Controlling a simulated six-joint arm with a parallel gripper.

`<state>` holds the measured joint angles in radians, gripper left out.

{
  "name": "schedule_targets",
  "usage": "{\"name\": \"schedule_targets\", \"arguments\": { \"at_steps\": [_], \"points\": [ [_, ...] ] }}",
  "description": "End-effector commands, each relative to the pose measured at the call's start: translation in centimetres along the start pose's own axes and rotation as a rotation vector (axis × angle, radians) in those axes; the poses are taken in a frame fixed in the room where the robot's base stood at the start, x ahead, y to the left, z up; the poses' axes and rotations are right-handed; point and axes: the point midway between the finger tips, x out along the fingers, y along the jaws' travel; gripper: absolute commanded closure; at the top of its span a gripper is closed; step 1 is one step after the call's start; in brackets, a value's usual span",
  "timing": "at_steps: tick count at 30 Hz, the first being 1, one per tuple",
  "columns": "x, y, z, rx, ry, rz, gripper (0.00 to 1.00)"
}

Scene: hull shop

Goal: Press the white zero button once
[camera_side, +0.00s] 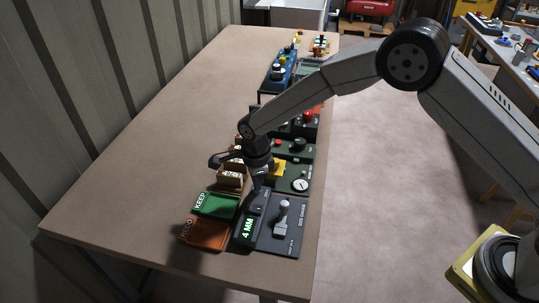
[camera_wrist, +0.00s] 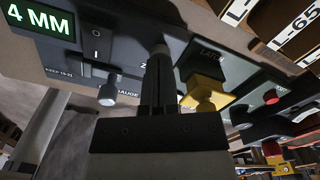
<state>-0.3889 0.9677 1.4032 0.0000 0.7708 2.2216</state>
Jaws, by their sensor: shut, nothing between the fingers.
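The dark size gauge (camera_side: 270,240) lies near the table's front end, with a green-lit display (camera_side: 248,228) reading 4 MM and a grey post. In the wrist view the display (camera_wrist: 40,20) is at upper left and the grey post (camera_wrist: 108,92) below it. A label starting with Z shows partly beside my fingers. I cannot make out the white zero button; my fingers may cover it. My gripper (camera_side: 257,192) is shut and empty, pointing down at the far end of the gauge. In the wrist view its fingertips (camera_wrist: 160,52) overlap the gauge panel; contact cannot be told.
A green KEEP tray (camera_side: 216,205) and an orange tray (camera_side: 205,235) lie left of the gauge. A yellow block (camera_wrist: 205,92) on a green panel stands close beside my fingers. More panels line the table's right edge. The table's left side (camera_side: 150,150) is clear.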

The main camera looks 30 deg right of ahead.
Motion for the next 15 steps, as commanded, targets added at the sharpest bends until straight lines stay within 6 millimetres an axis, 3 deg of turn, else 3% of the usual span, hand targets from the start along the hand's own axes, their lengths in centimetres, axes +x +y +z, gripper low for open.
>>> {"name": "schedule_targets", "arguments": {
  "at_steps": [15],
  "points": [
    [0.44, 0.0, 0.0, 0.0, 0.0, 0.0, 1.0]
  ]
}}
